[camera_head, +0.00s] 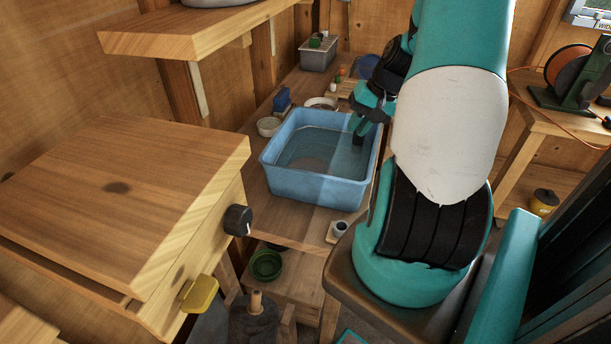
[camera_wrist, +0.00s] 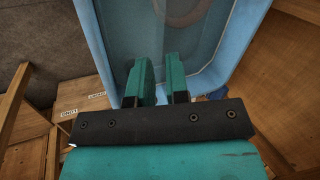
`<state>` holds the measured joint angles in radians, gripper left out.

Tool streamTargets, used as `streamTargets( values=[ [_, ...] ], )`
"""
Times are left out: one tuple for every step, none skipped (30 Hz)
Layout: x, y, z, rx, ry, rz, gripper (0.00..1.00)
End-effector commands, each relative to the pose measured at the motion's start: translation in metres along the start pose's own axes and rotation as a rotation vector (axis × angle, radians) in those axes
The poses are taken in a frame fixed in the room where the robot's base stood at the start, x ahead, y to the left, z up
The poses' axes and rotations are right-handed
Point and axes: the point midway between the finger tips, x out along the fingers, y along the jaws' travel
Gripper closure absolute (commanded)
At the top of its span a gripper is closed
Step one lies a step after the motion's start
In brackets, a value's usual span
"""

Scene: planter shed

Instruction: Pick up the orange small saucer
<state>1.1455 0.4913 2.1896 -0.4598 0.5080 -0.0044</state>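A blue tub (camera_head: 320,187) of water stands on the bench; its rim and wall also show in the wrist view (camera_wrist: 238,42). A dull reddish round shape (camera_head: 309,163), perhaps the orange small saucer, lies in it under the water. The wrist view shows part of a pale, brownish round dish (camera_wrist: 187,12) at the top edge, cut off by the frame. My gripper (camera_head: 359,133) is over the tub's far right part. In the wrist view its two fingers (camera_wrist: 160,80) stand apart with nothing between them, short of the dish.
A wooden box with a dark knob (camera_head: 237,220) stands at the left. Small bowls (camera_head: 268,126) and a blue object (camera_head: 283,99) sit behind the tub. A small cup (camera_head: 340,228) is in front. A green dish (camera_head: 266,264) lies on a lower shelf. A cable reel (camera_head: 568,69) stands right.

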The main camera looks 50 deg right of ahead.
Motion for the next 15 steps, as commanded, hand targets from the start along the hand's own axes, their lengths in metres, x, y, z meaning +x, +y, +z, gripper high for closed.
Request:
streamTargets(
  values=[
    [0.013, -0.001, 0.001, 0.0, -0.008, -0.001, 0.85],
    [0.02, -0.001, 0.001, -0.001, -0.008, -0.001, 0.85],
    [0.029, -0.001, 0.002, -0.002, -0.008, -0.001, 0.85],
    [0.037, -0.001, 0.001, -0.001, -0.008, -0.002, 0.85],
    [0.043, -0.001, 0.001, -0.002, -0.007, -0.001, 0.85],
    [0.052, -0.001, 0.002, -0.002, -0.007, -0.001, 0.85],
    [0.059, -0.001, 0.002, -0.002, -0.008, -0.001, 0.85],
    [0.065, -0.001, 0.001, -0.001, -0.007, 0.0, 0.85],
    [0.073, -0.001, 0.002, -0.002, -0.006, 0.0, 0.85],
    [0.077, -0.001, 0.002, -0.002, -0.006, 0.0, 0.85],
    [0.082, -0.001, 0.001, -0.002, -0.005, 0.0, 0.85],
    [0.087, -0.001, 0.001, -0.002, -0.004, 0.0, 0.85],
    [0.09, -0.001, 0.001, -0.001, -0.004, 0.0, 0.85],
    [0.092, -0.001, 0.001, -0.002, -0.003, 0.0, 0.85],
    [0.094, -0.001, 0.001, -0.002, -0.002, 0.0, 0.85]
  ],
)
